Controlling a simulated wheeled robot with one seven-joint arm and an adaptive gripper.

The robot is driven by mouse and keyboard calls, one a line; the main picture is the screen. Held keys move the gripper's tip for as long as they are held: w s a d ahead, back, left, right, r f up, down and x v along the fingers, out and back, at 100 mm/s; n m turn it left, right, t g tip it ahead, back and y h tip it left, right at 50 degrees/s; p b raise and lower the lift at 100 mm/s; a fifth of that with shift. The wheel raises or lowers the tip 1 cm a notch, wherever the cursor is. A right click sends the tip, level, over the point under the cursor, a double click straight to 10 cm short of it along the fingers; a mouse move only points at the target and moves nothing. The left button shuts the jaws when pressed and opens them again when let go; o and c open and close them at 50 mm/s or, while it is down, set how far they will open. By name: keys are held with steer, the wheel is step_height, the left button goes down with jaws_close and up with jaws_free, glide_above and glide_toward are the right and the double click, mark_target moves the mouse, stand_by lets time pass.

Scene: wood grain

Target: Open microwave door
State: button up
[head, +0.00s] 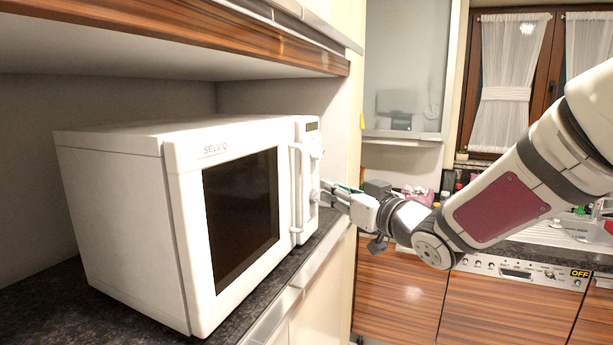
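A white microwave (120,200) stands on a dark counter in the left half of the head view. Its door (185,250), with a dark window, looks shut. A white vertical handle (296,190) runs along the door's right edge, beside the control panel (311,170) with its knobs. My gripper (326,192) is just right of the handle, in front of or against the control panel. Its fingers point left toward the microwave. The fingertips are small and partly overlap the panel, so I cannot tell whether they are apart or touch anything.
A wood-trimmed shelf (200,35) hangs close above the microwave. The dark counter's front edge (290,285) runs below it. At the back are a counter with bottles and a sink (565,228), wooden cabinets (400,300) and a curtained window (510,80).

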steer(key=x, duration=1.2)
steer(key=shift+w+a, duration=0.15)
steer(key=shift+w, duration=0.1)
jaws_close()
